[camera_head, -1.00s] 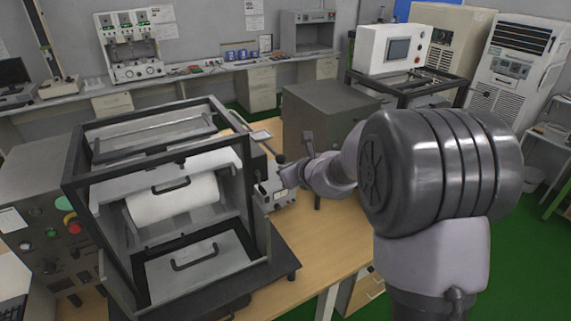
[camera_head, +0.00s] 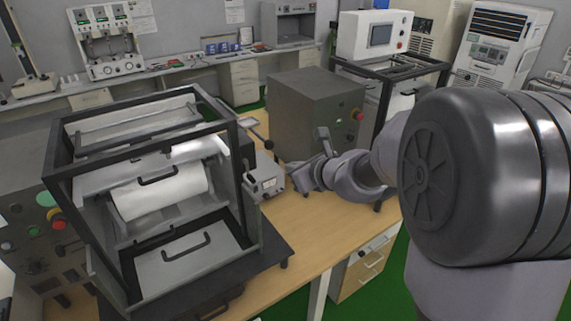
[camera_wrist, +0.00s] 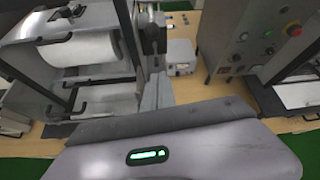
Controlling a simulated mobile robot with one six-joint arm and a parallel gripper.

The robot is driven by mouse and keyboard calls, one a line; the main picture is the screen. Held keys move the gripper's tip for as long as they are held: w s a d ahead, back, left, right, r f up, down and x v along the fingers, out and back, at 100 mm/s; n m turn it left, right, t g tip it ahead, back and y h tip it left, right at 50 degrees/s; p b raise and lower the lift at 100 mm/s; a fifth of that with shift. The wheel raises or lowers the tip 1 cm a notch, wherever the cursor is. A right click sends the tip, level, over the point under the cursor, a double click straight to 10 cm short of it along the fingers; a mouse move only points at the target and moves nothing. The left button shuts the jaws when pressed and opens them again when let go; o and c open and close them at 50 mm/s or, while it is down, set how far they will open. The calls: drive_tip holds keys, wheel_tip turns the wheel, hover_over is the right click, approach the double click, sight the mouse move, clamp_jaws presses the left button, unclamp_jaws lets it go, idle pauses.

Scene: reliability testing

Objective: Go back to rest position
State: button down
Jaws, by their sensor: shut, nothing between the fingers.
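My gripper (camera_head: 302,176) is at the end of my arm, over the wooden table between the framed machine on the left and the grey cabinet behind. It looks empty. In the wrist view its fingers (camera_wrist: 157,92) are together, pointing at the gap beside a small grey box. The small grey box (camera_head: 265,182) with a display stands just left of my gripper, close to it; I cannot tell the exact gap. The wooden table (camera_head: 315,225) has a bare stretch below my gripper.
The framed machine (camera_head: 250,205) with a white roll (camera_head: 160,193) fills the left. The grey cabinet (camera_head: 308,108) with a red button stands behind my gripper. Another black-framed stand (camera_head: 440,68) is farther right. Green floor (camera_head: 393,285) shows right of the table.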

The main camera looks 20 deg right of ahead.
drive_tip(key=s+a+f+n+g+y+b, duration=0.3)
drive_tip(key=s+a+n+b, duration=0.6)
drive_tip(key=s+a+n, duration=0.45)
drive_tip(key=s+d+f+n+g+h+b, duration=0.1)
drive_tip(key=s+d+f+n+h+b, duration=0.1)
drive_tip(key=s+f+n, duration=0.3)
drive_tip(key=s+d+f+n+g+h+b, duration=0.1)
drive_tip(key=s+f+n+b, duration=0.4)
drive_tip(key=s, duration=0.9)
drive_tip(key=d+n+h, duration=0.1)
drive_tip(key=d+n, duration=0.1)
drive_tip(key=n, duration=0.1)
drive_tip(key=shift+g, duration=0.4)
drive_tip(key=shift+d, duration=0.1)
